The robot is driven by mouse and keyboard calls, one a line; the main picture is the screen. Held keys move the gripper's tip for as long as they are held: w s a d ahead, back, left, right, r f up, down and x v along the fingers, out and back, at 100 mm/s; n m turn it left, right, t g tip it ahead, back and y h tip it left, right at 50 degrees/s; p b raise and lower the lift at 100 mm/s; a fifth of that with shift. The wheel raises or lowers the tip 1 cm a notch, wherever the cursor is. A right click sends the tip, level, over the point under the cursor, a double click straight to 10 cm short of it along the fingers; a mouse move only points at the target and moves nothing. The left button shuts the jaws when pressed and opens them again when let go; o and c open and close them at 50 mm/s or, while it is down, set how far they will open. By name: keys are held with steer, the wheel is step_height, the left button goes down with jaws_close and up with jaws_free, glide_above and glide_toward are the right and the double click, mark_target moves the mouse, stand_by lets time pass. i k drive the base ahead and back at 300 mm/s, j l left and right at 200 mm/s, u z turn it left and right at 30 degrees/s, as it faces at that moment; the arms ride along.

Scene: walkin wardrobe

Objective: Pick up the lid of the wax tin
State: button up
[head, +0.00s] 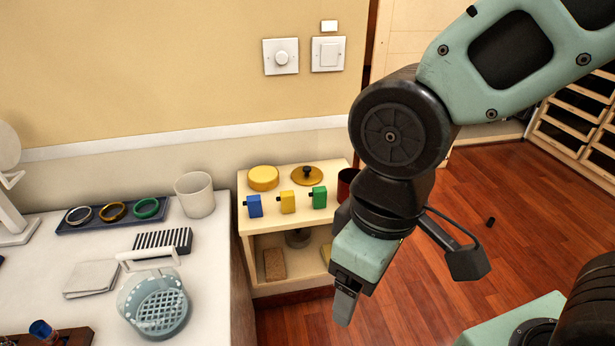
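A flat brass-coloured round lid with a black knob (306,175) lies on top of the small cream shelf unit, at its back right. A yellow round tin (263,178) stands to its left, apart from it. I cannot tell which of the two belongs to the wax tin. My gripper (345,306) points down in front of the unit's right side, nearer to me than the lid and apart from it. Its fingers overlap in this view, so their opening is hidden. I see nothing held in it.
A white counter (215,240) with a tray, cup and basket adjoins on the left.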

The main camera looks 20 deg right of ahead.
mark_target(304, 175)
steer(key=l+u, duration=0.1)
steer(key=u, duration=0.6)
steer(key=i+l+u, duration=0.1)
steer(key=l+u, duration=0.3)
steer(key=l, duration=0.15)
steer(key=l+u, duration=0.4)
steer(key=l, duration=0.15)
steer(key=l+u, duration=0.1)
steer(key=l, duration=0.95)
steer(key=k, duration=0.1)
